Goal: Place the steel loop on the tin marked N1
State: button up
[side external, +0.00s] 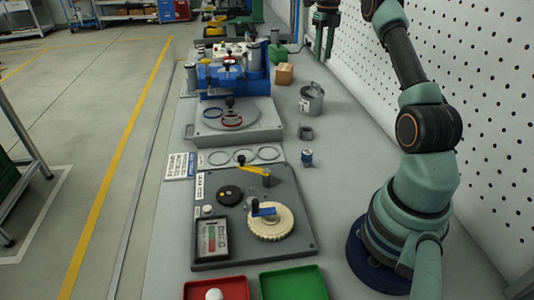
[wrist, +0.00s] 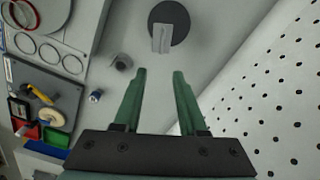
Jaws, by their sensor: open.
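My gripper (side external: 324,48) hangs fingers-down above the far part of the bench, and its two green fingers (wrist: 160,74) stand apart with nothing between them in the wrist view. A grey lidded tin (side external: 312,101) stands on the bench below and nearer the camera; its pale label is too small to read. In the wrist view a dark round top with a grey bar (wrist: 166,25) lies ahead of the fingertips. A small grey hollow piece (side external: 306,133), also in the wrist view (wrist: 121,62), lies near the tin. I cannot tell whether it is the steel loop.
A small blue-and-white can (side external: 307,157) stands nearby. Thin grey rings (side external: 243,156) lie in a row left of it. A red ring (side external: 232,120) lies on the round plate by the blue machine (side external: 228,76). A cardboard box (side external: 284,74) stands behind; a pegboard wall (side external: 440,70) bounds the right.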

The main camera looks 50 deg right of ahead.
jog(key=w+a+r+n+t, duration=0.1)
jog(key=a+r+n, duration=0.2)
jog(key=a+n, duration=0.45)
jog(key=a+r+n+t+h, duration=0.1)
jog(key=a+r+n, duration=0.2)
jog(key=a+n, duration=0.4)
jog(key=w+a+r+n+t, duration=0.1)
jog(key=a+r+n, duration=0.4)
jog(key=a, duration=0.4)
jog(key=s+a+f+n+t, duration=0.1)
jog(key=s+a+f+n, duration=0.1)
jog(key=s+a+n, duration=0.2)
jog(key=s+a+f+n, duration=0.3)
jog(key=a+n, duration=0.4)
jog(key=n, duration=0.3)
jog(key=s+a+f+n+t+y, duration=0.1)
jog(key=s+a+f+n, duration=0.1)
jog(key=s+a+n, duration=0.3)
jog(key=shift+a+f+n+t, duration=0.3)
jog(key=shift+a+n, duration=0.25)
jog(key=shift+n, duration=0.4)
